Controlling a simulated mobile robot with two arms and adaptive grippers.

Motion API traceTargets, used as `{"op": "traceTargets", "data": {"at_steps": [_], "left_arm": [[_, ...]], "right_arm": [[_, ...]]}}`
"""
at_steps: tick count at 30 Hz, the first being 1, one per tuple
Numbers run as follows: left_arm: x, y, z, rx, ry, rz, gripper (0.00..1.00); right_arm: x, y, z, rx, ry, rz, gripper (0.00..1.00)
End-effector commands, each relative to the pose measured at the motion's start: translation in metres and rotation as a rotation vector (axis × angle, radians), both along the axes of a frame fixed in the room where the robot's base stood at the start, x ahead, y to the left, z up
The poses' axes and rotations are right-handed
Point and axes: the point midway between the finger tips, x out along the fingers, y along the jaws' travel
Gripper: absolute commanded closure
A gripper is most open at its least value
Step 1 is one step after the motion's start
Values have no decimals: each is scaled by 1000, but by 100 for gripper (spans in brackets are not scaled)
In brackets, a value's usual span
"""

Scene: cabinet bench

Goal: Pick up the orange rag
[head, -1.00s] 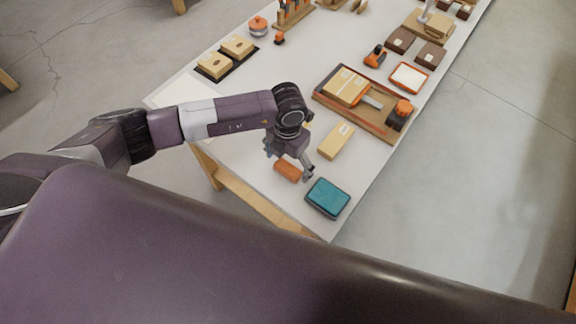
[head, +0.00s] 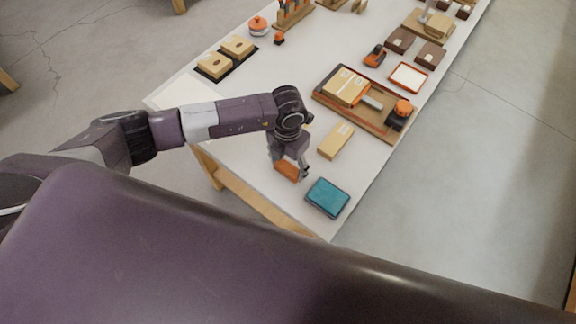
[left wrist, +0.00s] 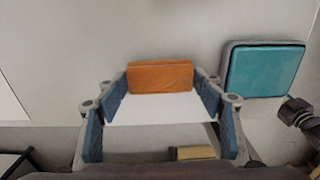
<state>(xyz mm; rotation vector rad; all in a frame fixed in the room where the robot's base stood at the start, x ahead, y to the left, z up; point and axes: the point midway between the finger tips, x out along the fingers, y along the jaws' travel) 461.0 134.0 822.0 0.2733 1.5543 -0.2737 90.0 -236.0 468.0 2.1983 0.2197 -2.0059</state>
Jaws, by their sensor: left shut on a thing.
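The orange rag (head: 288,171) is a small folded block near the front end of the white bench. In the left wrist view the rag (left wrist: 160,76) lies between the two fingertips. My left gripper (head: 289,168) points down over it, with its fingers closed in on the rag's two ends; the gripper also fills the lower part of the left wrist view (left wrist: 160,88). I cannot tell whether the rag is clear of the bench top. My right gripper is not in view.
A teal box (head: 327,197) lies just right of the rag, near the bench's front corner. A tan box (head: 336,140) lies behind it. A wooden tray (head: 385,131) with a carton and tools stands farther back. Bare bench top (head: 243,158) lies left of the gripper.

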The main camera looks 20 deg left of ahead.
Motion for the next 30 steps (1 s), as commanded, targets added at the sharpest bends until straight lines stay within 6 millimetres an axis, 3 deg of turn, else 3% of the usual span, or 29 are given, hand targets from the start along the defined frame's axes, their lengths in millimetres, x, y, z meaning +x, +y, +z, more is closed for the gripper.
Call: {"op": "traceTargets", "data": {"at_steps": [5,8,21,30], "left_arm": [[2,0,14,-1,-4,-1,55],[2,0,33,-1,-7,-1,55],[2,0,155,-1,-8,0,55],[0,0,195,-1,-2,-1,55]], "right_arm": [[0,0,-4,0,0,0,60],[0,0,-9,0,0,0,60],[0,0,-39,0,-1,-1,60],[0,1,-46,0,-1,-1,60]]}}
